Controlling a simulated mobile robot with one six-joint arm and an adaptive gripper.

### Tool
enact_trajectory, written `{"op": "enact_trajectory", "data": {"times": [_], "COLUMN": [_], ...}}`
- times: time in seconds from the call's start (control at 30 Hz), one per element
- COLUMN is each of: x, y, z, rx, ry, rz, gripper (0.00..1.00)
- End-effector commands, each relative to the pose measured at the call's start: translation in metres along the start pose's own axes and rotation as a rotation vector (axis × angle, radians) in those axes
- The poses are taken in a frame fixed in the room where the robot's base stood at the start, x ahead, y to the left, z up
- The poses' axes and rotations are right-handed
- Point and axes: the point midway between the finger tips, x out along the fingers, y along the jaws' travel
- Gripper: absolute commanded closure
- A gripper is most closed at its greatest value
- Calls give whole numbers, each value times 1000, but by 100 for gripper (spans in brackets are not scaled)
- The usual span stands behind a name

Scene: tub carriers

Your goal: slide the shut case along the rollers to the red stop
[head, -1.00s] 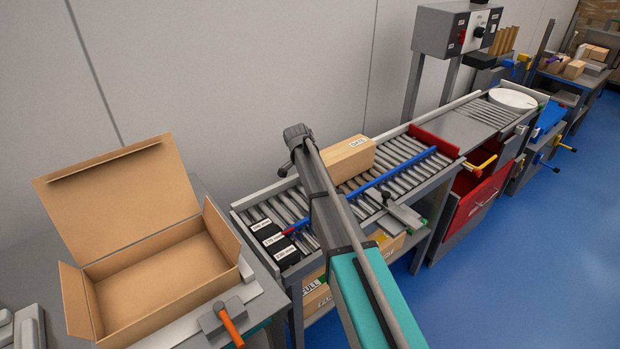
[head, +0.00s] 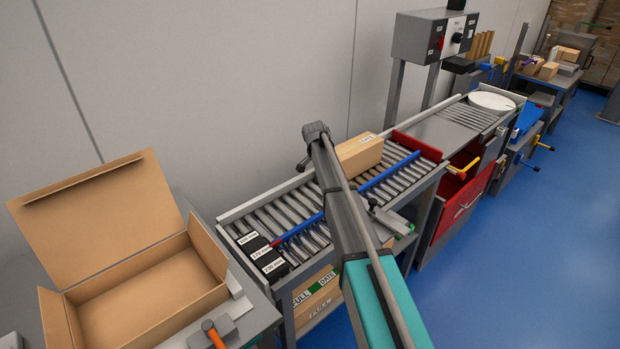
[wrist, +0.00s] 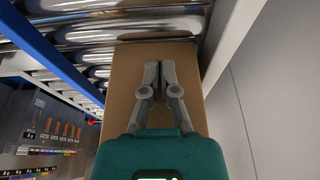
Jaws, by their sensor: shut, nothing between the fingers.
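The shut brown case (head: 362,155) lies on the rollers (head: 292,208) near the far end of the conveyor. A narrow strip of rollers shows between it and the red stop (head: 418,146). In the wrist view, my gripper (wrist: 157,68) is shut and empty, with its fingers in front of the case's brown face (wrist: 125,95). I cannot tell whether the fingertips touch it.
A blue guide rail (head: 385,177) runs along the rollers, beside the case. An open carton (head: 150,300) stands on the left bench. A white turntable (head: 491,102) lies beyond the stop. Rollers behind the case are bare. Grey wall stands along the back.

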Motion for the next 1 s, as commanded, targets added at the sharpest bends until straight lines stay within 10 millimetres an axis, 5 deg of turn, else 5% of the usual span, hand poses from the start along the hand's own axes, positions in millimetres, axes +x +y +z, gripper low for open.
{"op": "enact_trajectory", "data": {"times": [0.63, 0.8, 1.0], "x": [50, 56, 56], "y": [-4, -3, -2], "z": [-166, -187, -188], "rx": [0, -2, -3], "ry": [0, 0, 2], "rz": [0, -1, -1], "gripper": [100, 100, 100]}}
